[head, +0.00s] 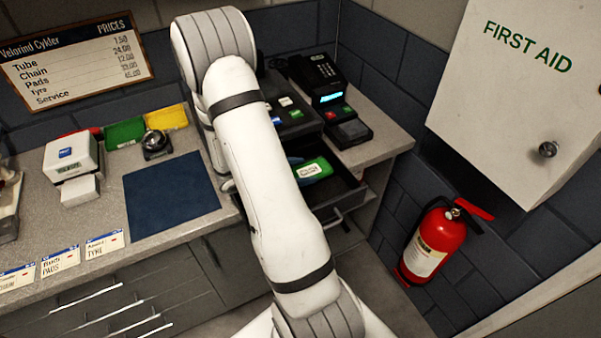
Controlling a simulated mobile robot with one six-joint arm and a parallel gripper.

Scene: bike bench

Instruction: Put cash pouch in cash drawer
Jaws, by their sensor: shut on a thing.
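The cash pouch (313,170) is green with a white label. It shows within the outline of the open cash drawer (352,196), just right of my forearm. I cannot tell whether it rests on the drawer floor or is held above it. The dark drawer is pulled out from under the counter, below the till, and my arm covers its left part. My gripper is hidden behind my own white arm, so its fingers and any contact with the pouch do not show.
A card terminal (350,131) stands on the counter right of the till (290,112). A blue mat (172,196) and a white label printer (72,157) lie left. A red fire extinguisher (436,243) and first aid cabinet (520,95) are at right.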

